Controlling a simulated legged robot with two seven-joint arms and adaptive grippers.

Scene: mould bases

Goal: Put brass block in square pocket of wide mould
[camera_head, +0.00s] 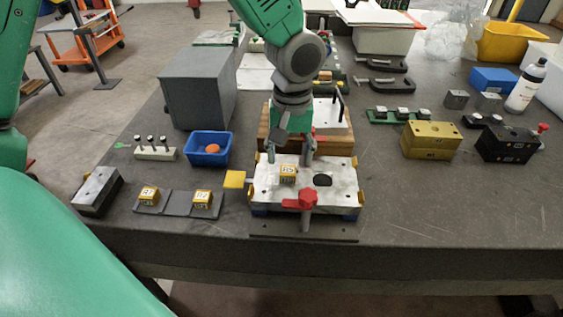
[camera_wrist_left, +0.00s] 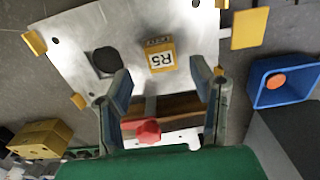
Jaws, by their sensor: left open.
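The wide mould (camera_head: 345,187) is a pale metal plate with yellow corner pieces and a round dark hole. It also fills the upper part of the left wrist view (camera_wrist_left: 75,50). My left gripper (camera_head: 289,155) is open just behind and above the block. Its fingers (camera_wrist_left: 163,82) are apart, with nothing between them. My right gripper is out of view.
Two more labelled brass blocks (camera_head: 148,196) (camera_head: 202,198) stand on a dark strip to the left. A red knob (camera_head: 308,197) rises at the mould's front. A yellow block (camera_head: 430,141) and black block (camera_head: 505,145) stand right.

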